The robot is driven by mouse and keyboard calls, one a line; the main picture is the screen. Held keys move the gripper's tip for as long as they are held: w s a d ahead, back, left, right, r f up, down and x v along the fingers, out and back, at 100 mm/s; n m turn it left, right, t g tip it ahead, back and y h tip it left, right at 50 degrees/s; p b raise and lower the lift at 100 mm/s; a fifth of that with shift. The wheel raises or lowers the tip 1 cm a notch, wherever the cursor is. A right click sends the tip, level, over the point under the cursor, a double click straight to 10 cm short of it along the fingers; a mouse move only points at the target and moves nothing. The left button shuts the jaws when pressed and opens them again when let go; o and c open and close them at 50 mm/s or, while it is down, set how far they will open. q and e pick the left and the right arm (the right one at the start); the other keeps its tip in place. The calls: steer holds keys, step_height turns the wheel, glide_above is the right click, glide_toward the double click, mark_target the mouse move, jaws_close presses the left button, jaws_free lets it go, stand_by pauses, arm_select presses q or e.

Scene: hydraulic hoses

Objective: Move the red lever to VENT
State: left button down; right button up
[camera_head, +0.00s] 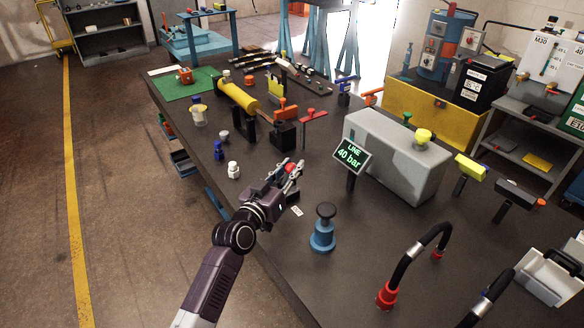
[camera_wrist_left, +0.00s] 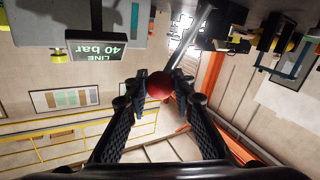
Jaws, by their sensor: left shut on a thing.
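The red lever's round knob (camera_wrist_left: 160,86) sits between the fingertips of my left gripper (camera_wrist_left: 158,92) in the left wrist view. A metal rod (camera_wrist_left: 190,42) runs from the knob up to a dark body. In the head view my left gripper (camera_head: 290,172) is shut on the lever, over the bench in front of the display; the fingers hide most of the lever there. The display (camera_head: 351,155) reads "LINE 40 bar"; it shows upside down in the left wrist view (camera_wrist_left: 97,47). I cannot read a VENT mark. My right gripper is not in view.
A grey tank (camera_head: 395,160) with a yellow knob stands behind the display. A blue post with a black knob (camera_head: 324,228) is right of my gripper. Black hoses (camera_head: 412,262) are at the front right. Small bottles (camera_head: 233,171) and a red T-handle (camera_head: 312,116) stand farther back.

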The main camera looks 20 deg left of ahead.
arm_select(q)
steer(key=a+n+p, duration=0.1)
steer(key=w+a+r+n+g+p, duration=0.1)
steer(key=p, duration=0.1)
steer(key=w+a+n+g+p, duration=0.1)
steer(key=p, duration=0.1)
steer(key=shift+w+a+r, duration=0.1)
steer(key=shift+w+r, duration=0.15)
steer(key=shift+r, duration=0.1)
steer(key=shift+w+a+f+n+g+p, duration=0.3)
steer(key=shift+a+n+p, duration=0.15)
steer(key=shift+n, duration=0.15)
steer(key=c, duration=1.6)
jaws_free()
steer(key=v, duration=1.2)
steer(key=shift+a, duration=0.2)
